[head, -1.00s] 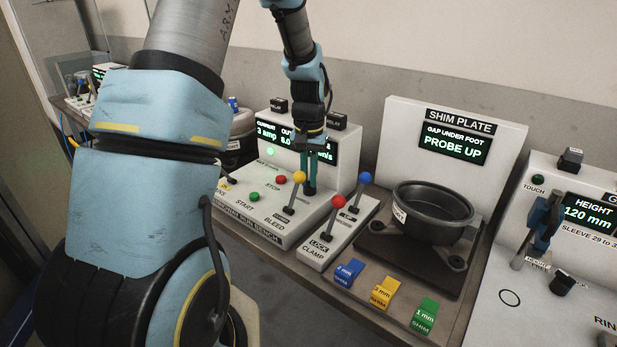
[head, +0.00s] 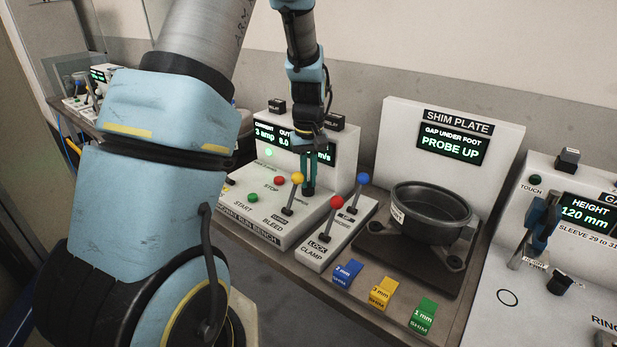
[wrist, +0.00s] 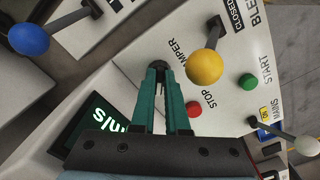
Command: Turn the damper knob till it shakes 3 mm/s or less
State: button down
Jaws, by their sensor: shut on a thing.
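My gripper (head: 309,186) points down at the sloping top of the white run bench (head: 262,238), to the right of the yellow-ball bleed lever (head: 297,179). In the wrist view its teal fingers (wrist: 160,72) are shut on the damper knob, beside the partly covered damper label (wrist: 181,57). The knob is mostly hidden between the fingertips, so its turn angle cannot be read. The bench display (head: 266,134) reads 3 amp and an out value of 8.0; my gripper covers the shake figure, leaving only the end of mm/s. A green lamp (head: 268,153) is lit.
The red-ball clamp lever (head: 336,202) and blue-ball lever (head: 362,179) stand close right of my gripper. A red stop button (head: 279,181) and green start button (head: 253,197) lie left. The shim plate station (head: 450,125), showing PROBE UP, is further right.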

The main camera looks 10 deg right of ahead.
aim_at(309, 183)
jog(key=c, duration=0.9)
grip_release()
notch_tip(309, 183, up, 11)
jog(key=shift+f+b, duration=0.1)
jog(key=shift+b, duration=0.95)
jog(key=shift+m+t, duration=0.8)
jog(key=shift+m, duration=0.1)
jog(key=s+a+f, duration=0.1)
jog(key=s+a, duration=0.3)
jog(key=a, duration=0.2)
jog(key=s+a+f, duration=0.2)
jog(key=s+a, duration=0.3)
jog(key=s+a+f, duration=0.2)
jog(key=s+a, duration=0.2)
jog(key=a, duration=0.2)
jog(key=shift+s+a, duration=0.3)
jog(key=shift+s, duration=0.1)
